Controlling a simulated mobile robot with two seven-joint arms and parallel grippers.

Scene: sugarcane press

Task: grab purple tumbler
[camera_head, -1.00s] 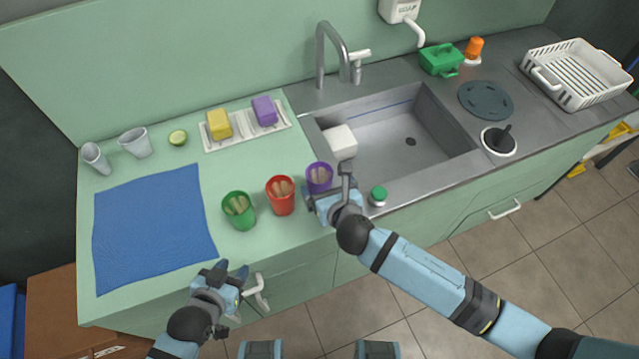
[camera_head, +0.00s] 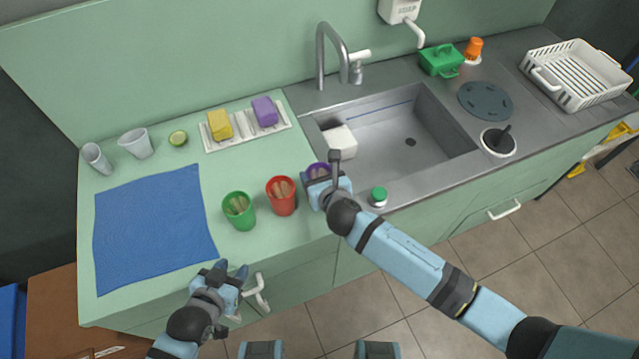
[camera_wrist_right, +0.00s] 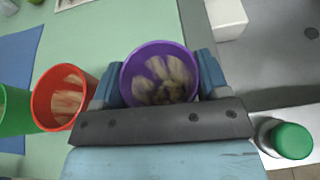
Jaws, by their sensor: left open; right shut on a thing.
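The purple tumbler (camera_wrist_right: 160,73) holds several pale brown pieces and stands on the green counter left of the sink. In the head view only part of its purple rim (camera_head: 317,170) shows behind my right gripper (camera_head: 322,184). In the right wrist view my right gripper (camera_wrist_right: 160,85) has one finger on each side of the tumbler and is shut on it. My left gripper (camera_head: 228,275) is open and empty, low in front of the counter's front edge.
A red tumbler (camera_head: 282,197) stands close left of the purple one, with a green tumbler (camera_head: 239,211) beyond it. A green-capped bottle (camera_head: 378,197) stands to the right by the sink (camera_head: 400,150). A blue cloth (camera_head: 150,230) lies at left.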

